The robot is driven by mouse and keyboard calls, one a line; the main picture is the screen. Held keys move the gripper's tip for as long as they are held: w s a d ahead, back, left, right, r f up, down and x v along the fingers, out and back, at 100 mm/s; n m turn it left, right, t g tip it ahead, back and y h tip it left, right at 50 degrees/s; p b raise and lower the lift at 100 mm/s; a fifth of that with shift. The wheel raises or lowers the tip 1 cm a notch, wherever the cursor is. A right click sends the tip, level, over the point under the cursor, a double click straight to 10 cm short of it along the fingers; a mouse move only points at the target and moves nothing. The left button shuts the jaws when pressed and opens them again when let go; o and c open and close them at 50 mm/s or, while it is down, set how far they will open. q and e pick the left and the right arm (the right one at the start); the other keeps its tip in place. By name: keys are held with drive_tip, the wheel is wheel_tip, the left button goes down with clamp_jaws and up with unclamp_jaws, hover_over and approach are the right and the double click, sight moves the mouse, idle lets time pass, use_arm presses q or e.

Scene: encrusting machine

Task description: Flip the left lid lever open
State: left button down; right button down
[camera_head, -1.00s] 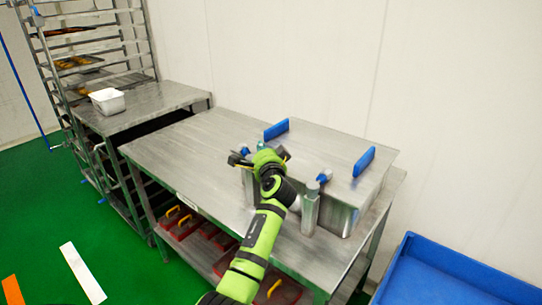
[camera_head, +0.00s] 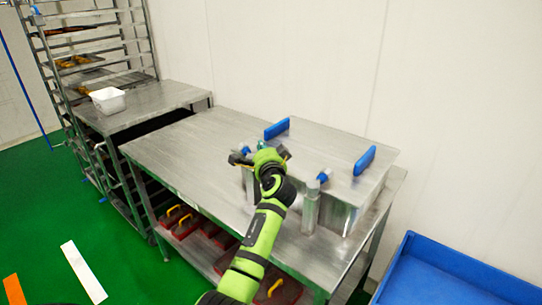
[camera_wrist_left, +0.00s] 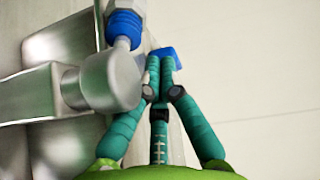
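The encrusting machine is a steel box (camera_head: 335,150) with two blue handles on its lid, on a steel table. My left gripper (camera_head: 262,146) is at the box's left front corner. It mostly hides the left lid lever in the head view. In the left wrist view, a lever with a blue knob (camera_wrist_left: 124,27) and round steel pivot (camera_wrist_left: 112,82) stands just left of the teal fingers (camera_wrist_left: 160,62). The fingertips are together, with nothing visible between them. Whether they touch the lever is unclear. The right lever (camera_head: 323,177) has a blue end above its steel post. My right gripper is not in view.
The steel table (camera_head: 185,150) is clear on its left. Red containers with yellow handles (camera_head: 185,220) sit on its lower shelf. A white tub (camera_head: 108,100) is on the left table beside a rack. A blue bin (camera_head: 450,275) is at the lower right.

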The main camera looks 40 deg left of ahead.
use_arm(q)
drive_tip(key=shift+s+a+r+y, duration=0.15)
drive_tip(key=shift+s+a, duration=0.1)
drive_tip(key=shift+a, duration=0.25)
drive_tip(key=shift+s+a+r+y, duration=0.1)
drive_tip(key=shift+s+a+y, duration=0.1)
drive_tip(key=shift+a, duration=0.25)
drive_tip(key=shift+s+d+f, duration=0.2)
drive_tip(key=shift+d+f, duration=0.2)
drive_tip(key=shift+d, duration=0.05)
drive_tip(key=s+d+r+m+t+h+p, duration=0.2)
drive_tip(key=s+d+m+t+h+p, duration=0.15)
drive_tip(key=s+d+h, duration=0.6)
drive_tip(key=w+y, duration=0.1)
drive_tip(key=w, duration=0.2)
drive_tip(key=w+a+y, duration=0.1)
drive_tip(key=w, duration=0.2)
drive_tip(key=w+a+f+y, duration=0.1)
drive_tip(key=w+y, duration=0.1)
drive_tip(key=w, duration=0.2)
drive_tip(key=shift+w, duration=0.1)
drive_tip(key=a, duration=0.1)
drive_tip(key=s+a+p, duration=0.1)
drive_tip(key=a, duration=0.1)
drive_tip(key=shift+s+a+f, duration=0.15)
drive_tip(key=shift+a+f, duration=0.25)
